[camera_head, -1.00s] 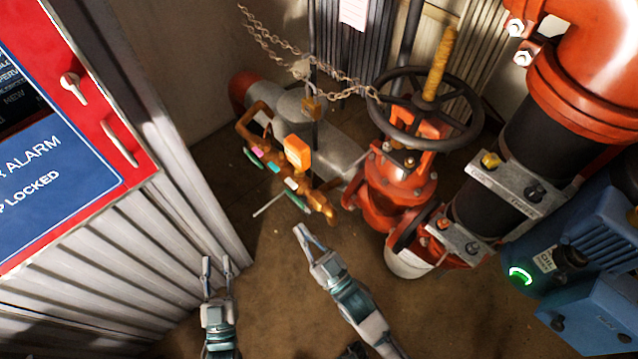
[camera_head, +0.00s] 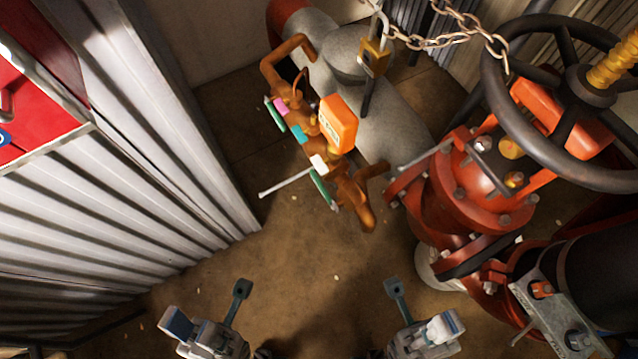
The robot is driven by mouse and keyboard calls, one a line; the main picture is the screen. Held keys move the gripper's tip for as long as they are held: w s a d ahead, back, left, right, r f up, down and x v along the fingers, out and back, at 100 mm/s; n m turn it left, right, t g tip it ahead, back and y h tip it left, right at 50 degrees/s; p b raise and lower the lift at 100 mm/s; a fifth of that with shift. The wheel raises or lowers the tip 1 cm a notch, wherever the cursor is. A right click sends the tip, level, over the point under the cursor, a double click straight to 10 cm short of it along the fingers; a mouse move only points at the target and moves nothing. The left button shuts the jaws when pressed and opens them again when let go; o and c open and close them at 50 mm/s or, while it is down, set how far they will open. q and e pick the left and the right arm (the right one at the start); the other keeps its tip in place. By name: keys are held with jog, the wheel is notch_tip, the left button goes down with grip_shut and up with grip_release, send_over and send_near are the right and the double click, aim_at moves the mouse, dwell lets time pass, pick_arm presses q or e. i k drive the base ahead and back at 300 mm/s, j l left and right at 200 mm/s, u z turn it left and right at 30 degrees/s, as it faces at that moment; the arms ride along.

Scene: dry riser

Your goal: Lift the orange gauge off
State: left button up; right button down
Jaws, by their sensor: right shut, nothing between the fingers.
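The orange gauge (camera_head: 338,122) is a small box-shaped block on the rusty-brown pipe assembly (camera_head: 366,205), in the middle of the head view. It sits upright on the assembly's upper side, and its foot is partly hidden. My left gripper (camera_head: 209,303) is at the lower left, below and left of the gauge, with its fingers apart and nothing between them. Neither gripper touches the gauge or the assembly.
Coloured tags (camera_head: 297,133) and a thin white rod (camera_head: 286,183) are on the assembly. A padlock (camera_head: 374,58) and chain (camera_head: 447,38) hang behind. A red valve (camera_head: 470,190) with a black handwheel (camera_head: 495,90) stands right. Corrugated wall (camera_head: 120,180) is left. Floor (camera_head: 310,255) between is clear.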

aim_at(340, 125)
jog(key=k+j, duration=0.2)
jog(key=k, duration=0.3)
jog(key=k+j, duration=0.2)
jog(key=k, duration=0.25)
